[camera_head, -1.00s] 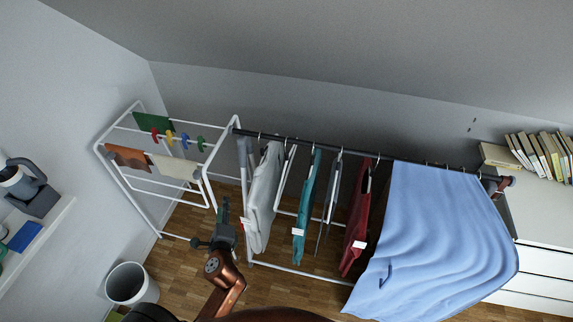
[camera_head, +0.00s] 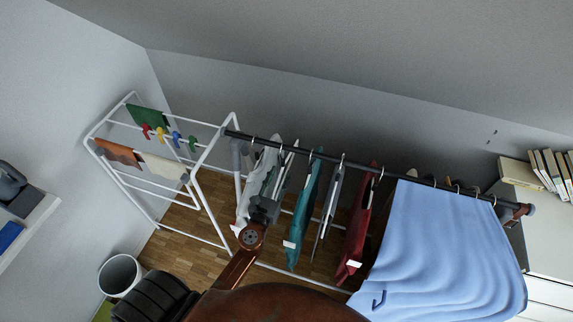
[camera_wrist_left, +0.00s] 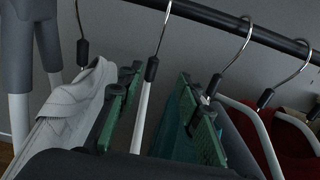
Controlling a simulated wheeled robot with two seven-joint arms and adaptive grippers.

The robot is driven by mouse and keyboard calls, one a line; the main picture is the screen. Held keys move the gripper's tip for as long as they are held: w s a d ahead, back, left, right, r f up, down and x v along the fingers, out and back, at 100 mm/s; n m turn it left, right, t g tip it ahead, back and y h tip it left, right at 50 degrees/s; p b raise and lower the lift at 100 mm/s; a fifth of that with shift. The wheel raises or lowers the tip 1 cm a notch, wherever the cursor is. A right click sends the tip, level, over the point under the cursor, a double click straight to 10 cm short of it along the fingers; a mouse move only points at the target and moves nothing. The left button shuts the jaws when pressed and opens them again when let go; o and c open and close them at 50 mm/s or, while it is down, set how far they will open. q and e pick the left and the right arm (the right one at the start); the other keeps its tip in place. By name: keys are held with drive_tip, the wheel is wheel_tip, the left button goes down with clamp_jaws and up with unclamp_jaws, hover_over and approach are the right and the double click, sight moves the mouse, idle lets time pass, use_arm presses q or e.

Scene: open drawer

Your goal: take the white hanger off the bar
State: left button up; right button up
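The white hanger (camera_head: 289,158) hangs empty by its metal hook from the dark bar (camera_head: 325,156), between a white-grey garment (camera_head: 247,196) and a teal garment (camera_head: 303,215). In the left wrist view the white hanger (camera_wrist_left: 144,105) has a black collar below its hook, which is over the bar (camera_wrist_left: 220,19). My left gripper (camera_head: 272,188) is up among the garments. In the wrist view its green fingers (camera_wrist_left: 160,92) are apart, one on each side of the hanger, with gaps showing. The lower hanger is hidden behind the gripper. My right gripper is not in view.
A grey hanger (camera_head: 331,198), a red garment (camera_head: 355,235) and a large blue cloth (camera_head: 445,245) hang farther right. A white drying rack (camera_head: 160,178) with pegs and cloths stands left. A white bin (camera_head: 121,274) is on the floor. Neighbouring garments are close to the fingers.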

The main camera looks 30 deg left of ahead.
sight(282, 162)
use_arm(q)
drive_tip(key=w, duration=0.1)
drive_tip(key=w+a, duration=0.1)
drive_tip(key=w, duration=0.1)
drive_tip(key=shift+w+a+r, duration=0.15)
drive_tip(key=shift+a+r, duration=0.15)
drive_tip(key=x, duration=0.3)
drive_tip(key=shift+w+a+p, duration=0.15)
drive_tip(key=shift+p, duration=0.15)
drive_tip(key=c, duration=0.8)
clamp_jaws()
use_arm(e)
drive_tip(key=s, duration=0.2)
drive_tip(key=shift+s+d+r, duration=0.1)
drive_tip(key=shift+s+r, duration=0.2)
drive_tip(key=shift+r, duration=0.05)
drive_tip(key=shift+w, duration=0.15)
